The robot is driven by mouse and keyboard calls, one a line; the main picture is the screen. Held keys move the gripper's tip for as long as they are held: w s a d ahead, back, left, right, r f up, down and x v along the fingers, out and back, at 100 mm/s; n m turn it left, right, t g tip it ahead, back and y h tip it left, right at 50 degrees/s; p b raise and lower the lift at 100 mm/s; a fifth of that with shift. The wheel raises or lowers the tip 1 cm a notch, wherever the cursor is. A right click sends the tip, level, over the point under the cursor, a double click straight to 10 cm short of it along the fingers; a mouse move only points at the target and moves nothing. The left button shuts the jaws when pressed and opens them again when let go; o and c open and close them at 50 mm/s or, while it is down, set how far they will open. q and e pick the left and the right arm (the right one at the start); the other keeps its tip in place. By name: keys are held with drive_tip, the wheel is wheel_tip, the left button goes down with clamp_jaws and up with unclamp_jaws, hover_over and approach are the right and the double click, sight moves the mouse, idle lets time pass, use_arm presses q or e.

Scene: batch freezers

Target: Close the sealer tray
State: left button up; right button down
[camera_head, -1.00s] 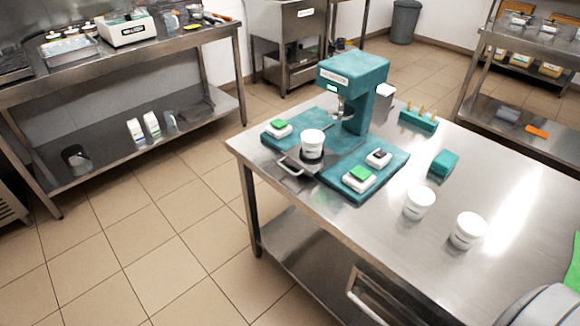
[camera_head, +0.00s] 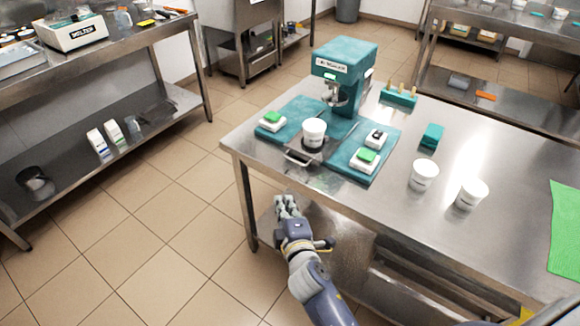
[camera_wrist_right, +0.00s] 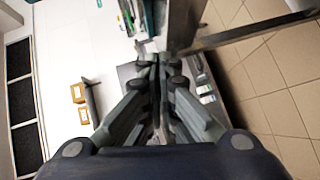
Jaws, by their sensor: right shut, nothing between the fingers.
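The teal sealer (camera_head: 345,75) stands on the steel table. Its dark tray (camera_head: 312,147) is pulled out toward the table's front edge, with a metal handle (camera_head: 300,158) at its front. A white cup (camera_head: 314,131) sits upright in the tray. My right gripper (camera_head: 286,202) is below and in front of the handle, off the table's front edge and apart from the tray. Its fingers are shut and empty, and they also show in the right wrist view (camera_wrist_right: 160,62). My left gripper is not in view.
Teal mats beside the tray carry a green-topped white box (camera_head: 271,121) and small boxes (camera_head: 367,160). Two white cups (camera_head: 424,176) (camera_head: 471,194) stand to the right. A teal block (camera_head: 432,136) and a teal holder (camera_head: 399,96) are behind. Floor is open at left.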

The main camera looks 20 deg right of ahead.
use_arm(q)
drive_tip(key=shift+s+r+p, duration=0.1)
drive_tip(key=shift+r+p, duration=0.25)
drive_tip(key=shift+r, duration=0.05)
use_arm(e)
drive_tip(key=w+d, duration=0.1)
drive_tip(key=w, duration=0.3)
drive_tip(key=w+d, duration=0.2)
drive_tip(key=w, duration=0.2)
drive_tip(key=w+d, duration=0.1)
drive_tip(key=w, duration=0.3)
drive_tip(key=shift+w+d, duration=0.25)
drive_tip(key=shift+d, duration=0.15)
